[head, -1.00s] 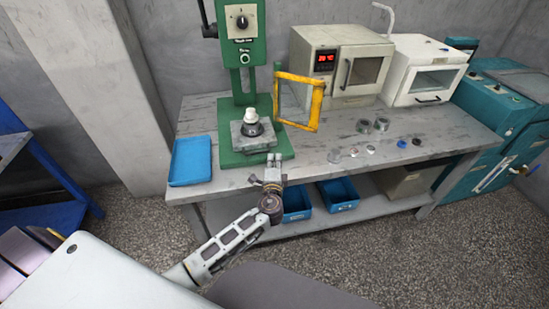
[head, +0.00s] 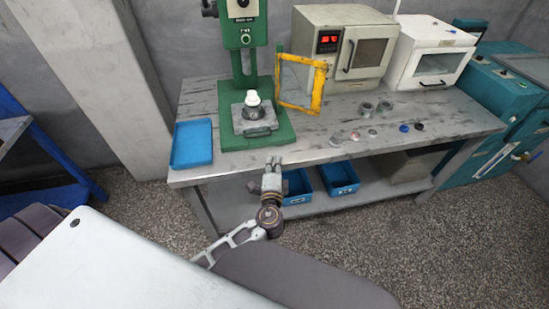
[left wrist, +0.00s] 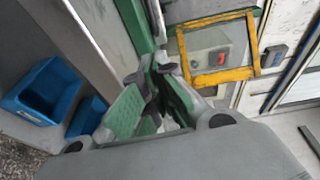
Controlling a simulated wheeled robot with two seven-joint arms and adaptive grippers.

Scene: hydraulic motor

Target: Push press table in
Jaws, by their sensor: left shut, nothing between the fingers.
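The green press (head: 245,62) stands on the workbench. Its grey press table (head: 262,126) sits low over the green base, with a white-topped dark part (head: 253,103) on it. My left gripper (head: 273,161) is shut and empty in front of the bench edge, below and slightly right of the press table in the head view, apart from it. In the left wrist view the gripper's fingers (left wrist: 155,75) overlap green press parts, and I cannot make out the press table there. My right gripper is not in view.
A yellow-framed guard (head: 321,88) stands right of the press table. A blue tray (head: 192,145) lies to the left. Small rings and parts, an oven (head: 343,50) and a white box machine (head: 428,52) are farther right. Blue bins (head: 338,178) sit on the shelf below.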

